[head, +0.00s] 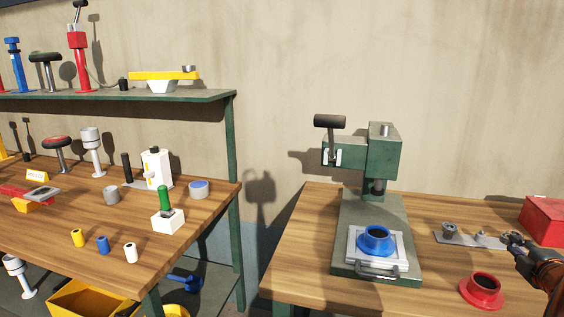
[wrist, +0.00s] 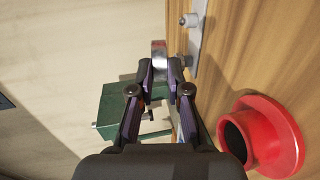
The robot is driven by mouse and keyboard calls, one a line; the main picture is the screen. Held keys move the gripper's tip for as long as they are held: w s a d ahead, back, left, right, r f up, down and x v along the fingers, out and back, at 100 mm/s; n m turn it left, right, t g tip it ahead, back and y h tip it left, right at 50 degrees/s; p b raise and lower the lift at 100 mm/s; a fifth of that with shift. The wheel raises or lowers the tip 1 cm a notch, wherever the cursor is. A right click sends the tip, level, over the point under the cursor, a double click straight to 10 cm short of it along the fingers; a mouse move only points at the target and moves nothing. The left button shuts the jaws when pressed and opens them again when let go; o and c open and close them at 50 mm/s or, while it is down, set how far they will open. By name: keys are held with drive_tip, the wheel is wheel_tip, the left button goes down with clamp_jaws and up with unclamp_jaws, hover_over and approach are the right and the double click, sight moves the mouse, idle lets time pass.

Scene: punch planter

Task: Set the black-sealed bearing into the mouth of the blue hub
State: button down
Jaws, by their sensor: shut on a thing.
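My gripper (wrist: 160,68) is shut on a silver bearing (wrist: 159,50), seen nearly edge-on in the wrist view. Its seal faces are turned away, so I cannot tell the seal colour. In the head view my gripper (head: 513,239) is at the right, above the bench near a grey plate; the held bearing is hard to make out there. The blue hub (head: 376,241) sits mouth up on a light square fixture (head: 350,254) on the press base, well left of my gripper. Its mouth looks dark and open.
The green press (head: 384,155) rises behind the blue hub, its ram above the base. A red hub (head: 482,291) stands at the front right. The grey plate (head: 461,239) carries another bearing (head: 449,229) and a small post. A red box (head: 545,220) is at the far right.

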drive_tip(key=w+a+r+n+y+p, duration=0.25)
drive_tip(key=w+a, duration=0.35)
drive_tip(key=a, duration=0.3)
drive_tip(key=w+a+r+n+y+p, duration=0.1)
drive_tip(key=w+a+r+y+p, duration=0.2)
drive_tip(key=w+a, duration=0.5)
drive_tip(key=w+a+r+n+y+p, duration=0.1)
drive_tip(key=a+n+y+p, duration=0.1)
drive_tip(key=a, duration=0.9)
drive_tip(key=w+a+r+n+y+p, duration=0.1)
drive_tip(key=a+p, duration=0.3)
drive_tip(key=a, duration=0.8)
drive_tip(key=shift+w+a+r+n+y, duration=0.2)
drive_tip(key=shift+w+r+n+y, duration=0.15)
drive_tip(key=shift+w+r+y, duration=0.25)
